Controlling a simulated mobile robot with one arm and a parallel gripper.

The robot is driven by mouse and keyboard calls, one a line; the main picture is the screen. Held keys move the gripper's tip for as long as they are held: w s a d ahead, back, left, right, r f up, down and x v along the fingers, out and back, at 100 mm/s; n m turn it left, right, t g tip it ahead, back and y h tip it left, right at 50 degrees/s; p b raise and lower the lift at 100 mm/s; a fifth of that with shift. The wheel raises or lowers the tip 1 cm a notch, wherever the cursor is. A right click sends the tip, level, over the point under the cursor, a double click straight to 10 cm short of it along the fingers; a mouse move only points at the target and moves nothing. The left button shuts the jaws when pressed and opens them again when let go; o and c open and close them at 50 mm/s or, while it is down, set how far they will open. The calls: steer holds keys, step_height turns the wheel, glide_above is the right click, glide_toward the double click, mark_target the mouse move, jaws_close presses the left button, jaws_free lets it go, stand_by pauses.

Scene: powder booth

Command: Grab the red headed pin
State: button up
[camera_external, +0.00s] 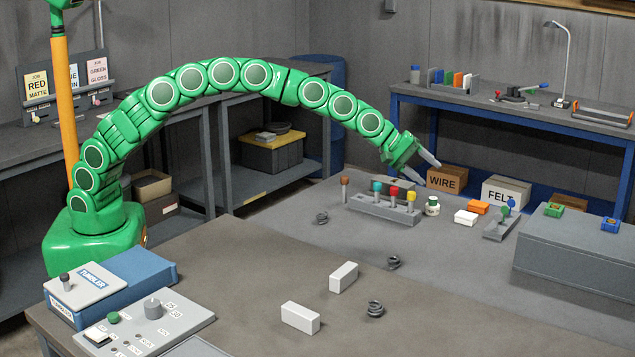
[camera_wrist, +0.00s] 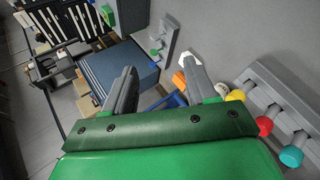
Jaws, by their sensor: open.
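The red headed pin (camera_external: 394,191) stands upright in a grey rack (camera_external: 375,209), between a teal headed pin (camera_external: 377,187) and a yellow headed pin (camera_external: 411,196). My gripper (camera_external: 432,169) is open and empty, above the rack in the picture and apart from the pins. In the wrist view, my open fingers (camera_wrist: 160,66) point up the picture. The red head (camera_wrist: 264,126) lies to their right, with the yellow head (camera_wrist: 235,96) and teal head (camera_wrist: 291,156) beside it.
A second small rack (camera_external: 499,229) holds blue and green headed pins. Dark coils (camera_external: 375,309) and white blocks (camera_external: 300,318) lie nearer the front.

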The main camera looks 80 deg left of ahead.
steer(key=s+a+f+m+g+y, duration=0.2)
steer(key=s+a+f+m+g, duration=0.1)
steer(key=a+f+m, duration=0.15)
steer(key=m+g+y, duration=0.3)
steer(key=m, duration=0.1)
glide_above(394, 188)
steer(key=s+d, duration=0.1)
steer(key=s, duration=0.2)
steer(key=shift+x, duration=4.15)
steer(key=shift+w+d+r, duration=0.1)
steer(key=shift+w, duration=0.05)
jaws_close()
